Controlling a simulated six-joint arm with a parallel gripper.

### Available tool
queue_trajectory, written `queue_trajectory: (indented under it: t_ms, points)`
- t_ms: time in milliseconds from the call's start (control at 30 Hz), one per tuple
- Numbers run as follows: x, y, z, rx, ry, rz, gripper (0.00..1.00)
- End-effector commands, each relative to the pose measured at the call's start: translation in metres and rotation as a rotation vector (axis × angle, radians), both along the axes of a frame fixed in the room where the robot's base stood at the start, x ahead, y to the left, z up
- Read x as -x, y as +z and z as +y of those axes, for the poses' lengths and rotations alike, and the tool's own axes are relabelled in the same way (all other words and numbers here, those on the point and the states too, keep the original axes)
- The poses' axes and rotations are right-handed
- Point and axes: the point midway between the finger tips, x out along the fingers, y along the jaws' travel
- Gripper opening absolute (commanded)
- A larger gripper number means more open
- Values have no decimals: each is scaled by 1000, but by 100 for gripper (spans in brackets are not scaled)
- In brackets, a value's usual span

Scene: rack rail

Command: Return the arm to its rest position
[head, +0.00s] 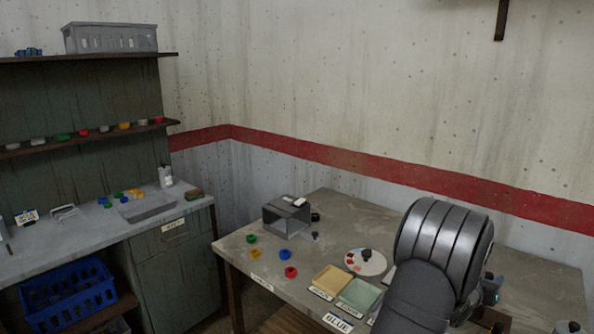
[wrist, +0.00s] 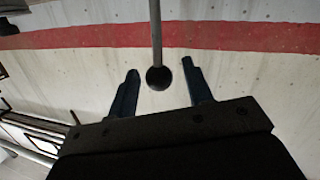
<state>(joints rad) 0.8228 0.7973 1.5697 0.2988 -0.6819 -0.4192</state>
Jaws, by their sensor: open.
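In the wrist view my gripper (wrist: 160,66) is open, with its two dark fingers apart. A thin grey rod with a dark ball at its end (wrist: 158,78) shows in the gap between the fingers; I cannot tell its distance, and no finger visibly touches it. In the head view my arm (head: 440,245) rises over the right part of the workbench (head: 325,205), its large grey joint nearest the camera. My gripper cannot be made out there.
On the bench are a grey box (head: 287,216), a white round palette (head: 365,262), a yellow tray (head: 331,280), a green tray (head: 359,296) and several coloured rings. A counter with a grey tray (head: 147,207) stands left. A dark bracket (head: 501,20) hangs upper right.

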Motion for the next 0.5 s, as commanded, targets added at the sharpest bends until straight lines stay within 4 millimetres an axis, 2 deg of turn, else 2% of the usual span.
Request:
queue_trajectory:
  t_ms: [67, 500]
  points:
    - [-7, -3, -12, 1, -1, -1, 46]
    - [4, -2, -19, -99, 1, -99, 46]
